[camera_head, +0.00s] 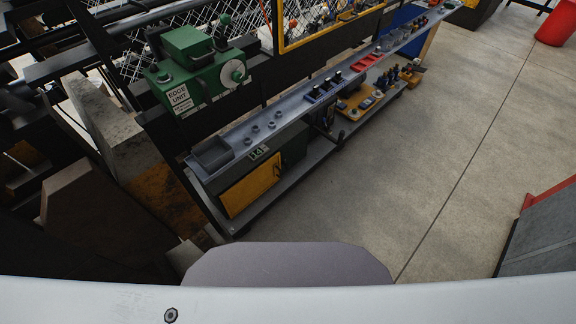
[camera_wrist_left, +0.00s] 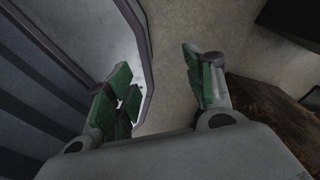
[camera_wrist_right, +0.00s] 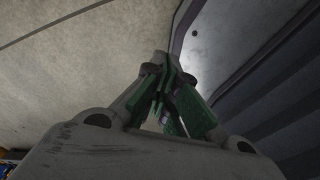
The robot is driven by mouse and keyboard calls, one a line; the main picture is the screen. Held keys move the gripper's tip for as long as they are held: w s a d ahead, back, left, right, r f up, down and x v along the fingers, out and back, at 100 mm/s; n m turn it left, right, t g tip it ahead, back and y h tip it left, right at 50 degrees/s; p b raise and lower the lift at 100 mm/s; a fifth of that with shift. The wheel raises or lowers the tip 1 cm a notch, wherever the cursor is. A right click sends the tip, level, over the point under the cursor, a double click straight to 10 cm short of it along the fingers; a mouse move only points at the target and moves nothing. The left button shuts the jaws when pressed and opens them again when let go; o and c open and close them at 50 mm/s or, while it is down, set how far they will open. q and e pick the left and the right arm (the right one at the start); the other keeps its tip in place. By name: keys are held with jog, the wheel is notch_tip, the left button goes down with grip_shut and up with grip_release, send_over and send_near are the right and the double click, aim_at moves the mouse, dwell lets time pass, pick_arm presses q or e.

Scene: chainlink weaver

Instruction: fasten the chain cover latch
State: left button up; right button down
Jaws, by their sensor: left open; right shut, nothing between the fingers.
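The chain cover latch cannot be made out for certain in any view. A green machine unit (camera_head: 195,75) marked "EDGE UNIT" sits on the weaver at the upper left of the head view. A yellow door (camera_head: 250,186) is on the dark cabinet below the grey rail. My left gripper (camera_wrist_left: 164,90) is open and empty in the left wrist view, above bare floor. My right gripper (camera_wrist_right: 169,75) is shut and empty in the right wrist view, above bare floor. Neither gripper shows in the head view, and neither touches anything of the machine.
A long grey rail shelf (camera_head: 300,107) with cups and tools runs to the upper right. A grey tray (camera_head: 212,153) sits at its near end. A grey and red cabinet (camera_head: 545,235) stands at the right. The concrete floor (camera_head: 430,150) between is clear.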

pick_arm(q)
notch_tip(320, 180, up, 7)
jog(key=s+d+p, duration=0.1)
jog(key=d+p, duration=0.1)
jog(key=p, duration=0.4)
jog(key=shift+d, duration=0.35)
pick_arm(e)
notch_tip(320, 180, up, 7)
jog(key=s+a, duration=0.1)
jog(key=a, duration=0.1)
jog(key=shift+a, duration=0.35)
pick_arm(q)
jog(key=shift+s+d+r+p, duration=0.15)
jog(key=shift+r+p, duration=0.2)
jog(key=shift+p, duration=0.25)
pick_arm(e)
jog(key=shift+s+a+r, duration=0.1)
jog(key=shift+a+r, duration=0.05)
jog(key=shift+r, duration=0.2)
